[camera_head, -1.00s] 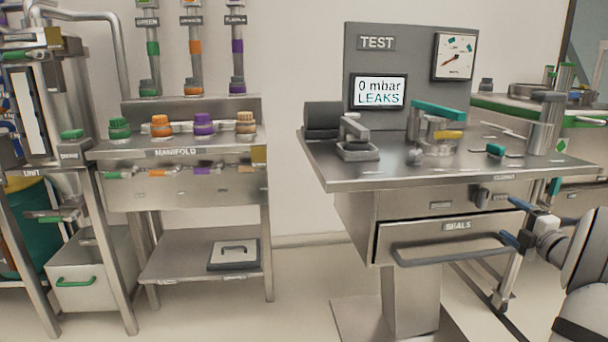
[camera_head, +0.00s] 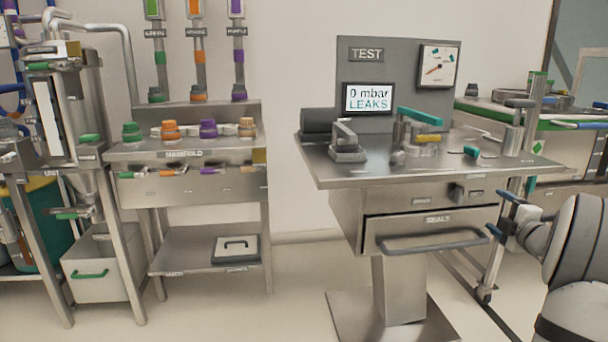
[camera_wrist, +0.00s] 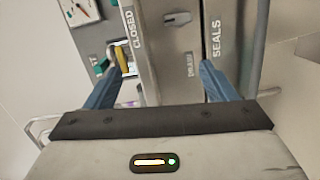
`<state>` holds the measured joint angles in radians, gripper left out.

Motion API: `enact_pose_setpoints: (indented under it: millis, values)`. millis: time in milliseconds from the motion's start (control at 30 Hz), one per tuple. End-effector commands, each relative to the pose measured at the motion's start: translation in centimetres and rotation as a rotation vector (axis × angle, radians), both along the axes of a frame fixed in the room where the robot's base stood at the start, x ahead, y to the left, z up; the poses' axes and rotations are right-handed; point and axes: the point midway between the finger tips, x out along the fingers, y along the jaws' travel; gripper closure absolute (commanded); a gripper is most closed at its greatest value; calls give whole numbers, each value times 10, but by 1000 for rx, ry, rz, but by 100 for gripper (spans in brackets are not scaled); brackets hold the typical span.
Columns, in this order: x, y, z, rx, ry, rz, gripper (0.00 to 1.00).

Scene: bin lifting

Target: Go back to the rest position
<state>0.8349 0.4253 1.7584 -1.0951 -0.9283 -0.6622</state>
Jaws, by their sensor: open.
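My gripper (camera_head: 503,222) is at the right of the head view, beside the right end of the test bench's drawer front. Its blue fingers stand apart. In the wrist view my gripper (camera_wrist: 158,85) is open, with nothing held between the fingers. Beyond the fingers the wrist view shows the bench front with "CLOSED" and "SEALS" labels. The SEALS drawer (camera_head: 400,228) has a long grey bar handle (camera_head: 435,243). In the head view the gripper looks close to the handle's right end; I cannot tell whether they touch.
The test bench (camera_head: 335,174) carries a clamp, a teal-handled fixture and a "0 mbar LEAKS" screen (camera_head: 368,97). A manifold rack (camera_head: 185,155) with coloured caps stands at left. A white bin (camera_head: 95,268) sits on the floor at far left. Floor between rack and bench is clear.

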Motion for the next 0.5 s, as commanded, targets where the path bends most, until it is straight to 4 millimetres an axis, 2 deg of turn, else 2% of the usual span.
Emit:
enact_pose_setpoints:
  millis: [33, 267, 367, 500]
  values:
    - [3, 8, 18, 21, 6, -17, 22]
    - [8, 45, 72, 161, 61, -144, 22]
    - [4, 73, 104, 263, 102, -223, 22]
    - [-16, 122, 145, 449, 188, -356, 22]
